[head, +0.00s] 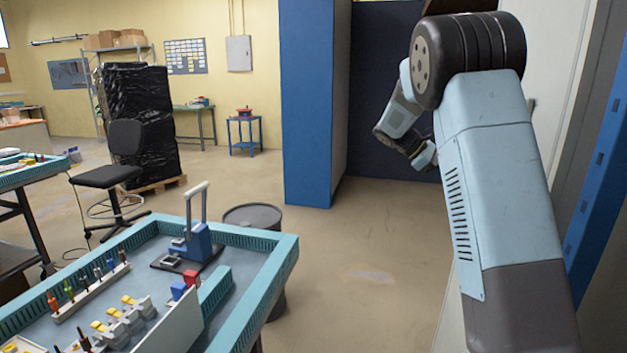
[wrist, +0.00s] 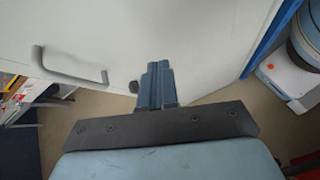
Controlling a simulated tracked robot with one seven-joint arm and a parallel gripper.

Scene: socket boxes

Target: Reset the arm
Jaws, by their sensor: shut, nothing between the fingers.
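My arm is raised at the right of the head view, and its far end bends down in front of a dark blue panel. My gripper is hidden or too small to make out in the head view. In the wrist view my gripper (wrist: 158,84) is shut, with its fingers together and nothing between them. A white door (wrist: 190,40) with a grey handle (wrist: 70,66) lies beyond the fingers. I cannot tell the exact gap between the fingers and the door.
A teal-edged workbench (head: 262,262) with a blue press (head: 197,240) stands at the lower left. A dark barrel (head: 252,216) stands behind it. A blue cabinet (head: 308,105) stands near the middle, and a white panel (head: 565,70) is close on the right. Bare floor (head: 370,260) lies between.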

